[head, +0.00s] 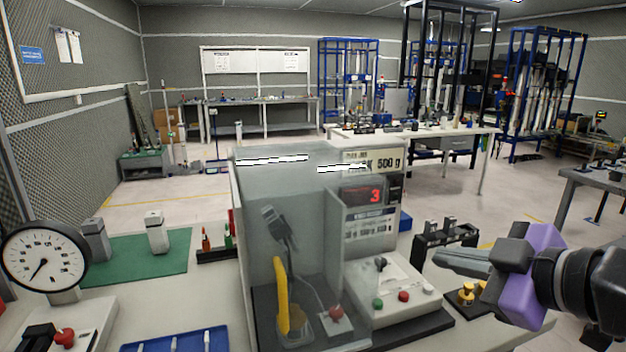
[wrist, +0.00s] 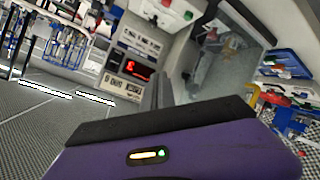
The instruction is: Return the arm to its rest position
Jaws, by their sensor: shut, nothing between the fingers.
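My gripper (head: 462,262) is at the right of the head view, above the bench and pointing left toward the testing machine. Its purple and dark body shows there, and its fingers are shut and empty. In the wrist view the purple housing fills the bottom, and the fingers (wrist: 158,92) are closed together. The testing machine (head: 372,215) stands left of my gripper, with a red display reading 3. The wrist view also shows this machine (wrist: 125,50), tilted. My gripper is apart from it.
A clear guard box (head: 255,200) encloses a yellow-handled part left of the display. A dark rack (head: 445,240) and brass weights (head: 467,293) stand close to my gripper. A dial gauge (head: 45,258), green mat (head: 180,255) and blue tray (head: 180,342) lie left. Open floor lies behind.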

